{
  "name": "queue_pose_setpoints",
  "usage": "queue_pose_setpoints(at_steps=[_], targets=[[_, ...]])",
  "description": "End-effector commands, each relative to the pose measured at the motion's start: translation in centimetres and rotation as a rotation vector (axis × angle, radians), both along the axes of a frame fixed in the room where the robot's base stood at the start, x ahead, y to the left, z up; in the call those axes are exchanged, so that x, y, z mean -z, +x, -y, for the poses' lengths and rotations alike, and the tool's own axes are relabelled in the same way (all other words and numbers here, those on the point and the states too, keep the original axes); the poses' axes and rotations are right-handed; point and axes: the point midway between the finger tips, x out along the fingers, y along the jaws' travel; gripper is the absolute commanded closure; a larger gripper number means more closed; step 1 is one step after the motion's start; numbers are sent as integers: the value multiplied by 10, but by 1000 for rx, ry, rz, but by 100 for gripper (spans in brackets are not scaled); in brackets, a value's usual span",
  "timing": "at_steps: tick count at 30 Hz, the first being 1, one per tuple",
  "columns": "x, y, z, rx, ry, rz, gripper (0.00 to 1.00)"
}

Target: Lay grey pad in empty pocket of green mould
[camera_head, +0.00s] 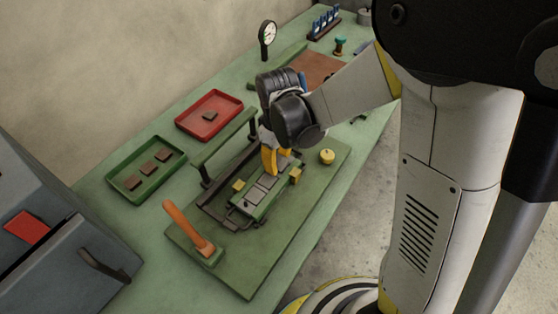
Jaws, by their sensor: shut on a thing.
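The green mould (246,211) is a narrow block on a green base plate in the middle of the bench. Grey squares (255,194) show in a row along its top. My gripper (276,164) is over the far end of the mould, its yellow fingers pointing down. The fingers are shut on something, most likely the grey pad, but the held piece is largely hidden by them. I cannot tell whether it touches the mould. The pocket below the fingers is hidden too.
An orange lever (188,228) stands at the plate's near left, and a green bar (224,137) runs behind the mould. Yellow blocks (295,175) flank it. A green tray (146,190) holds brown pads; a red tray (190,123) holds one.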

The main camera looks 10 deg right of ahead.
Motion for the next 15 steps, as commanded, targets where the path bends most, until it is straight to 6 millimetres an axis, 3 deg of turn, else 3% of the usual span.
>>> queue_pose_setpoints(at_steps=[1,2,3,15], targets=[[5,-6,-2,-2,7,-11,100],[5,-6,-2,-2,7,-11,56],[5,-6,-2,-2,7,-11,44],[3,-4,-1,-1,4,-7,42]])
